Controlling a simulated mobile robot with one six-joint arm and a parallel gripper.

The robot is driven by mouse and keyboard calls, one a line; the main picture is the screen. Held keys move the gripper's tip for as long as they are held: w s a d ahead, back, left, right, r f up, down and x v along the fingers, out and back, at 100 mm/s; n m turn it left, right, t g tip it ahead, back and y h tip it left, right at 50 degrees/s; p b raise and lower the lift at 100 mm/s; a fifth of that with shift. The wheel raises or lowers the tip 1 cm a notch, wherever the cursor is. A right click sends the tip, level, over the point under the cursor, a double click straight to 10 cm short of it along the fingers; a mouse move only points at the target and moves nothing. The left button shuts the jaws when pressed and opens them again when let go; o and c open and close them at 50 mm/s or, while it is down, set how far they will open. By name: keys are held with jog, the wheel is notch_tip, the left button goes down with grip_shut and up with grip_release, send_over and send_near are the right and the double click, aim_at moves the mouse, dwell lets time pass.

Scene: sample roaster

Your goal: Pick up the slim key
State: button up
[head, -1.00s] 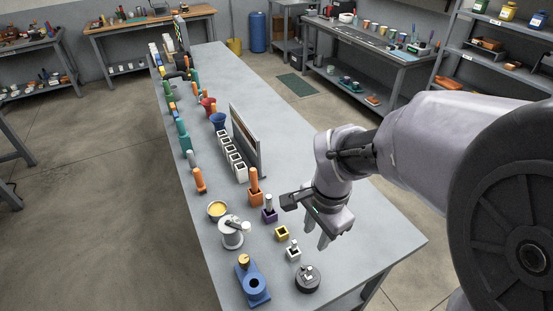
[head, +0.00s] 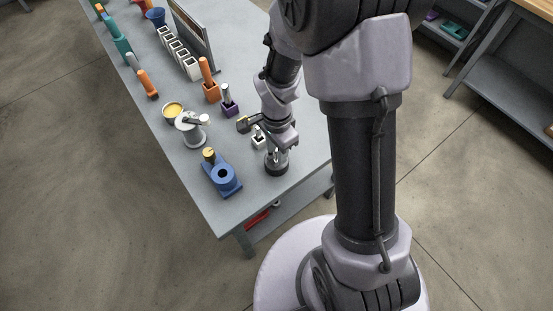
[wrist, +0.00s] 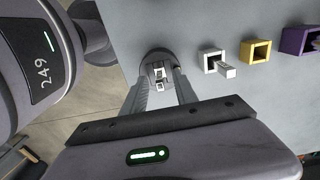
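A round black base (head: 277,169) stands near the front end of the grey bench, with small silver upright pieces (wrist: 159,72) on it. A white square holder (wrist: 209,54) beside it has a slim silver bar (wrist: 228,71) sticking up out of it. I cannot tell for certain which silver piece is the slim key. My gripper (wrist: 161,82) is open and points down over the black base. In the wrist view its two fingers lie on either side of the silver pieces, with nothing visibly gripped. Finger contact is unclear; in the head view my gripper partly hides the base.
A yellow square holder (wrist: 256,51) and a purple holder (head: 230,111) with a silver piece stand in line beyond the white one. The bench's front edge is close.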

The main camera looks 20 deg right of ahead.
jog(key=shift+f, duration=0.45)
jog(key=shift+r, duration=0.15)
jog(key=shift+c, duration=0.8)
grip_shut()
jog(key=shift+r, duration=0.1)
